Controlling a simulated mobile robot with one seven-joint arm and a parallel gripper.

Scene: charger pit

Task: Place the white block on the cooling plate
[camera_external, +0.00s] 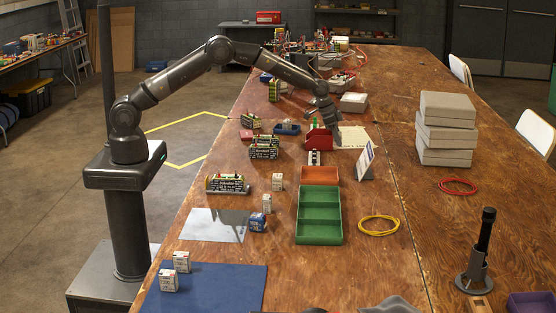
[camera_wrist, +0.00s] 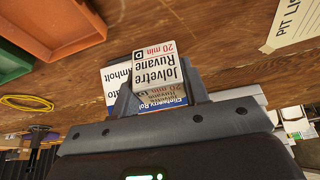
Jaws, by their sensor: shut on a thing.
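My gripper (camera_external: 326,112) is over the far middle of the table, just above and behind a red charger (camera_external: 318,139). In the wrist view its fingers (camera_wrist: 160,98) are shut on a white block (camera_wrist: 158,68) with printed red and black lettering. The block is hard to make out in the external view. A flat silver-grey plate (camera_external: 205,226), likely the cooling plate, lies bare near the left table edge, well away from my gripper. Other white blocks stand near it (camera_external: 278,182) and on a blue mat (camera_external: 222,288).
An orange tray (camera_external: 320,174) and a green tray (camera_external: 320,240) lie mid-table, beside a yellow cable coil (camera_external: 379,225). Dark battery packs (camera_external: 227,184) stand along the left side. Stacked grey boxes (camera_external: 446,130) are at right.

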